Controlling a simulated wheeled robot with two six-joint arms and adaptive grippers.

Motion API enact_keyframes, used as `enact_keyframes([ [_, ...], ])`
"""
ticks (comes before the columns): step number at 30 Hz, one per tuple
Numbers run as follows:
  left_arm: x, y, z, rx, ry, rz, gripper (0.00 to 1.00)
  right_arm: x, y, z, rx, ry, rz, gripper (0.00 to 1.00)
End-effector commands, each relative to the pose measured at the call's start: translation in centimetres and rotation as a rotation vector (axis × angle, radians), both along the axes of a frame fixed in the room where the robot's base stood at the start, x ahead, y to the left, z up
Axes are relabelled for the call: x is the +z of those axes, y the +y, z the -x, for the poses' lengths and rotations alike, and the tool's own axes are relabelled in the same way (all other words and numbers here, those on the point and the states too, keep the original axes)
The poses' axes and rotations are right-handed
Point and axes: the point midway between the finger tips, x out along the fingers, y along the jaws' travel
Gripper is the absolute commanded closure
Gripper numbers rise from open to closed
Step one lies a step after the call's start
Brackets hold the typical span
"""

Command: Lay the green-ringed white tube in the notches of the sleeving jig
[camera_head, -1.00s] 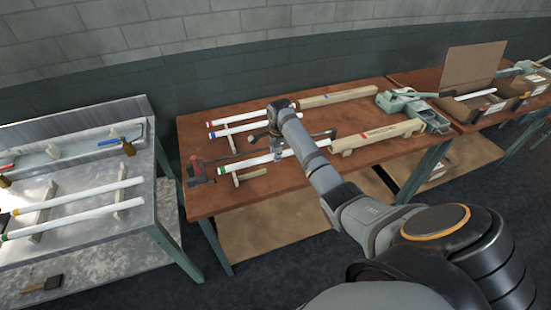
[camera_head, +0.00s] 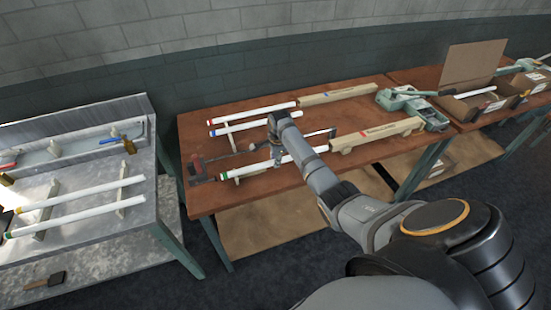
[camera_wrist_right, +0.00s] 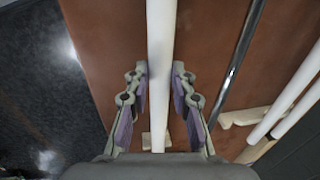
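A white tube with a green ring at its left end (camera_head: 255,167) lies at the front of the brown table. Its left end rests on a small wooden notched support (camera_head: 231,178); its right part runs toward a long wooden piece (camera_head: 375,135). My right gripper (camera_wrist_right: 160,85) is over this tube, and in the right wrist view the tube runs between its two open fingers. I cannot tell if the fingers touch it. Another green-ended white tube (camera_head: 75,215) lies across upright supports on the metal bench. I cannot tell which piece is the sleeving jig. My left gripper is out of view.
Red-ended (camera_head: 240,113) and blue-ended (camera_head: 235,128) tubes lie farther back on the brown table (camera_head: 300,192). A dark metal rod (camera_wrist_right: 232,70) runs beside the gripped-over tube. A green tool (camera_head: 410,105) stands at the right. A gap separates the table from the metal bench (camera_head: 150,185).

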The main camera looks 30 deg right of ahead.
Motion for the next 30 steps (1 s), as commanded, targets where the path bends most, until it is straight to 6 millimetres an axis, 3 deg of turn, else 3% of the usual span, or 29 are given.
enact_keyframes([
  [5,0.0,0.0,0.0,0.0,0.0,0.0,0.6,0.0,0.0,0.0,0.0,0.0,0.0,0.54],
  [15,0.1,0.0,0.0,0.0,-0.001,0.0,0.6,0.7,-0.1,-0.1,0.0,-0.002,0.001,0.54],
  [30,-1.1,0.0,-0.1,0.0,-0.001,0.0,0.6,11.3,0.3,1.7,-0.001,-0.004,0.002,0.54],
])
